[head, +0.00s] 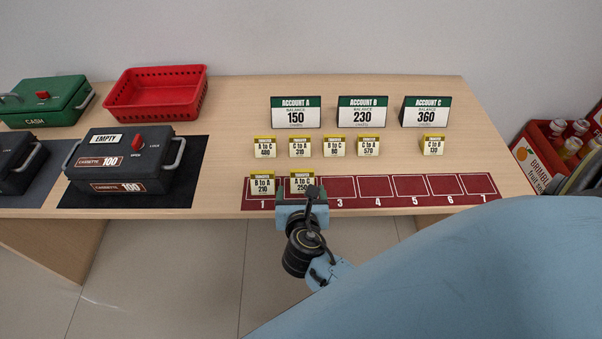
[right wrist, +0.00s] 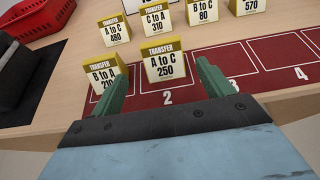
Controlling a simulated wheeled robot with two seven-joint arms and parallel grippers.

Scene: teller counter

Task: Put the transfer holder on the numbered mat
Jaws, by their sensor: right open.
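The numbered mat (head: 370,199) is a dark red strip with numbered squares along the counter's front edge. A transfer holder "B to A 210" (head: 262,184) stands on square 1. A transfer holder "A to C 250" (head: 301,181) stands on square 2; it also shows in the right wrist view (right wrist: 164,62). My right gripper (right wrist: 158,85) is open, its green fingers either side of the "A to C 250" holder's front and not closed on it. Behind the mat stand more holders: "A to C 480" (head: 265,148), "C to A 310" (head: 299,147), "B to C 60" or 80 (head: 333,147), "C to A 570" (head: 368,146) and one reading 130 (head: 433,145).
Account signs A (head: 296,112), B (head: 362,112) and C (head: 425,112) stand at the back. A red basket (head: 155,92), a green cash box (head: 45,101) and a black cassette (head: 125,160) are at the left. Squares 3 to 7 are bare.

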